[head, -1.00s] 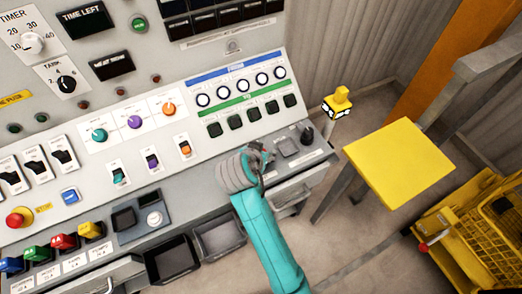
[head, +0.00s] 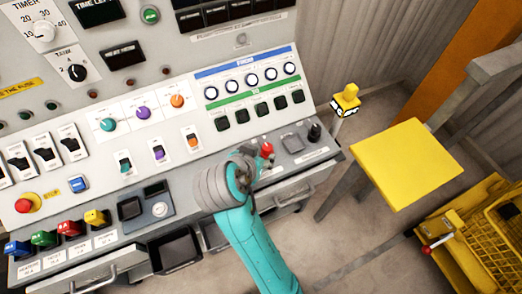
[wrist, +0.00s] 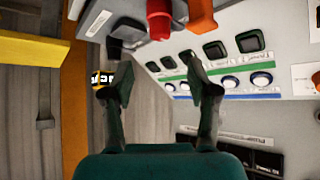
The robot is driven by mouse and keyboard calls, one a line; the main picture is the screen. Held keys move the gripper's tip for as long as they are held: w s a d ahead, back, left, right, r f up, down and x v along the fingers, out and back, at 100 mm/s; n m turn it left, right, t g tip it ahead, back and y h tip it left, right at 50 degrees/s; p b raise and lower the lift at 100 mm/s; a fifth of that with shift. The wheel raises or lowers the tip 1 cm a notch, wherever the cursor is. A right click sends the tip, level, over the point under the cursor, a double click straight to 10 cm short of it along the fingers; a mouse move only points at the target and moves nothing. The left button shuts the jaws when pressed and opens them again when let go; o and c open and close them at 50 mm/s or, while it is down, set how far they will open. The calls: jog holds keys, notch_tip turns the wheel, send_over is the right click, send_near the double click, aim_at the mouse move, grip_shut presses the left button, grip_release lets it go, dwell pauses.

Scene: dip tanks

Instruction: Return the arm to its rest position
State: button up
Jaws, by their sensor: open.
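My teal arm reaches up from the bottom of the head view to the right part of the grey control panel (head: 190,175). My gripper (wrist: 165,80) shows in the wrist view with its two dark fingers apart and nothing between them. In the head view the gripper is mostly hidden behind my own grey wrist. A red knob (head: 267,150) on the panel's lower ledge stands just beyond the wrist. It also shows in the wrist view (wrist: 159,18), past the fingertips; I cannot tell whether they touch it.
A yellow device (head: 346,97) stands by the wall. Open bins (head: 176,252) hang below the ledge. Floor between panel and stool is clear.

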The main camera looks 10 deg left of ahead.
jog(key=shift+s+r, duration=0.2)
dwell(0.5)
